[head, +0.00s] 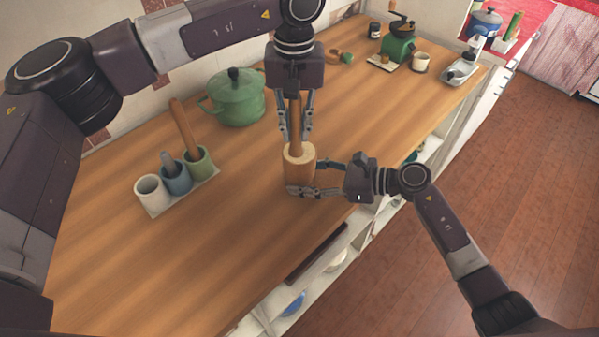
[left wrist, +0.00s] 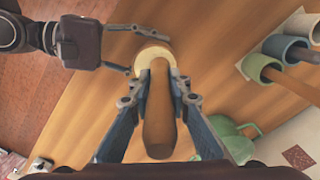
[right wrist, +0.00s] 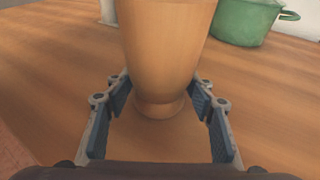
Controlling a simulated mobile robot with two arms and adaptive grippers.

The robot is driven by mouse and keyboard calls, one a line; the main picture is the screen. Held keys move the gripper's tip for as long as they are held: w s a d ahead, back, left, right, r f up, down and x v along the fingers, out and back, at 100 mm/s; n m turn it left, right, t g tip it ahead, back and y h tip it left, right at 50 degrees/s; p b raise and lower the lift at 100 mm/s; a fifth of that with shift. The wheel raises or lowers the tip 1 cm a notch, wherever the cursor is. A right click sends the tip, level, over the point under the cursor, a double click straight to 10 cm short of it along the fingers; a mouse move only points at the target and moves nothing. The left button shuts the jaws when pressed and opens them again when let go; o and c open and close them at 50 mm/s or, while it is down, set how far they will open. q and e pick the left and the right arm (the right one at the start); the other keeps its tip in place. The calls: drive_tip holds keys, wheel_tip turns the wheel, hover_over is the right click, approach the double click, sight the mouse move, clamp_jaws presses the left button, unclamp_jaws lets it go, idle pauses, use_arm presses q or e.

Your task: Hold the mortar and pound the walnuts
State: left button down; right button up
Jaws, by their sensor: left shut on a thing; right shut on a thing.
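The wooden mortar (head: 299,172) stands upright on the counter near its front edge. It fills the upper middle of the right wrist view (right wrist: 168,45). My right gripper (head: 311,178) is shut on the mortar from the side, its fingers low around the narrow foot. My left gripper (head: 296,135) is above the mortar, pointing down, and is shut on the wooden pestle (head: 297,118). The pestle's lower end is inside the mortar's mouth; it also shows in the left wrist view (left wrist: 159,115). The walnuts are not visible; the mortar's inside is mostly hidden.
A green lidded pot (head: 237,100) stands behind and left. A tray (head: 155,210) with white, blue and green cups is at left. A green grinder (head: 398,45), a small cup (head: 420,63) and a metal tray (head: 462,70) are at the far right. The counter (head: 150,275) is clear in front.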

use_arm(q)
wheel_tip(320, 180, up, 7)
drive_tip(key=shift+r, duration=0.2)
idle(0.4)
idle(0.3)
use_arm(e)
drive_tip(key=o, duration=0.9)
drive_tip(key=shift+o, duration=0.2)
drive_tip(key=shift+d, duration=0.1)
drive_tip(key=v, duration=1.2)
drive_tip(key=shift+r, duration=0.1)
